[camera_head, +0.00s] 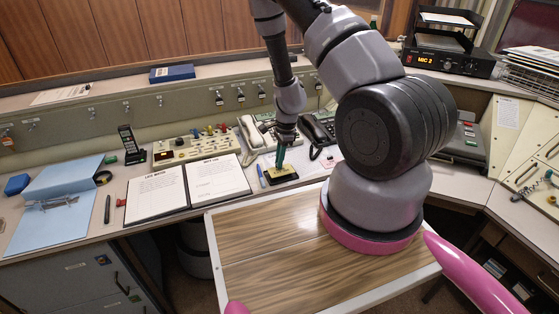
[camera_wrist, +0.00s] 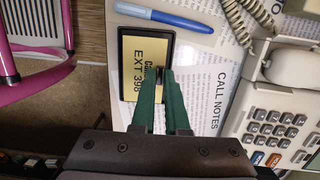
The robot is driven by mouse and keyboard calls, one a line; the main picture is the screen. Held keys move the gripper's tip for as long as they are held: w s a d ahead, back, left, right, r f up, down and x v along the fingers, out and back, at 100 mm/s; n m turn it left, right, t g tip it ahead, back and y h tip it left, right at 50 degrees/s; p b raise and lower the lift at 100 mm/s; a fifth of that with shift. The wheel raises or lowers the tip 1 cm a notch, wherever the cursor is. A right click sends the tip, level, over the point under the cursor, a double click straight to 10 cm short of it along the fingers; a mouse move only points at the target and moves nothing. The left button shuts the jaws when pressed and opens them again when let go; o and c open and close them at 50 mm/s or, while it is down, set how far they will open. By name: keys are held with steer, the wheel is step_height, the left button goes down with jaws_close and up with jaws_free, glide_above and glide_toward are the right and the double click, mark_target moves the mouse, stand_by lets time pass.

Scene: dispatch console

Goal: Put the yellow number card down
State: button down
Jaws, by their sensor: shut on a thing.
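The yellow number card (camera_wrist: 136,58), printed "EXT 398", shows in the wrist view, framed by a black base (camera_wrist: 173,44). In the head view the card (camera_head: 278,171) is a small pale yellow patch on or just over the black base (camera_head: 283,181), right of the open log book. My gripper (camera_wrist: 161,72) has green fingers, shut on the card's edge and partly covering its print. It also shows in the head view (camera_head: 280,163), pointing down at the card. I cannot tell whether the card touches the base.
A blue pen (camera_wrist: 163,17) and a "CALL NOTES" sheet (camera_wrist: 205,100) lie close beside the base. A cream telephone (camera_wrist: 275,120) stands to the right. The log book (camera_head: 156,190) lies to the left.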

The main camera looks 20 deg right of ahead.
steer(key=shift+f, duration=0.6)
steer(key=c, duration=0.9)
jaws_free()
